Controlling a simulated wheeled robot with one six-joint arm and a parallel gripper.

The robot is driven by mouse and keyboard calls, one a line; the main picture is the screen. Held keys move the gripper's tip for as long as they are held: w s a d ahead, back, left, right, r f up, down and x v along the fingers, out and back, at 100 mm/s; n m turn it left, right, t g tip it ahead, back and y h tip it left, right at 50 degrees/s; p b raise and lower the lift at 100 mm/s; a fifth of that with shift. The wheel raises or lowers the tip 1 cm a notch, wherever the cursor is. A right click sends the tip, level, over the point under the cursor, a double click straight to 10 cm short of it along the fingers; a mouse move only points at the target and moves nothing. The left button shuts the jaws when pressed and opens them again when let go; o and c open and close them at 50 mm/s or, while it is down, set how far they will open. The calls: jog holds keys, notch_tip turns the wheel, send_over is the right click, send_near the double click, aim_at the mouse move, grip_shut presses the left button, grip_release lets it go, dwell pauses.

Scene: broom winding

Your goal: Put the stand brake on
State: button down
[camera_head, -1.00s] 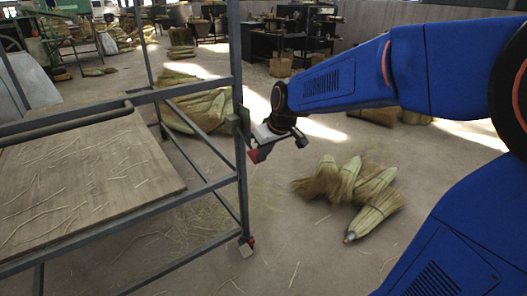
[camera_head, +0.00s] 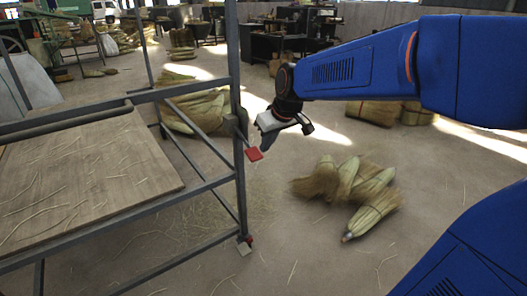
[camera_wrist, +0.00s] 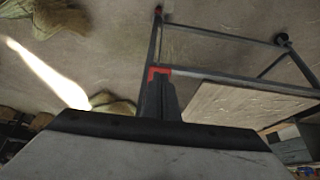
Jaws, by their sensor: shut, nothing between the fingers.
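The stand is a dark metal frame (camera_head: 180,192) on the left. A small red lever (camera_head: 254,154) sticks out from its near right post at mid height. It also shows in the wrist view as a red piece (camera_wrist: 160,71) at my fingertips. My gripper (camera_head: 266,144) is shut and empty, just right of the lever in the head view. The dark fingers (camera_wrist: 163,97) overlap the red piece in the wrist view, and I cannot tell whether they touch it. Another small red part (camera_head: 249,240) sits at the foot of the same post.
A wooden board (camera_head: 85,172) strewn with straw lies in the stand. Broom heads (camera_head: 358,190) lie on the floor to the right of the stand. A straw pile (camera_head: 205,108) lies behind the post. The floor between the post and the broom heads is mostly clear.

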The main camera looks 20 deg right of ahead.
jog(key=s+d+r, duration=0.2)
jog(key=s+r, duration=0.2)
jog(key=s, duration=0.2)
jog(key=shift+r, duration=0.2)
jog(key=shift+s, duration=0.1)
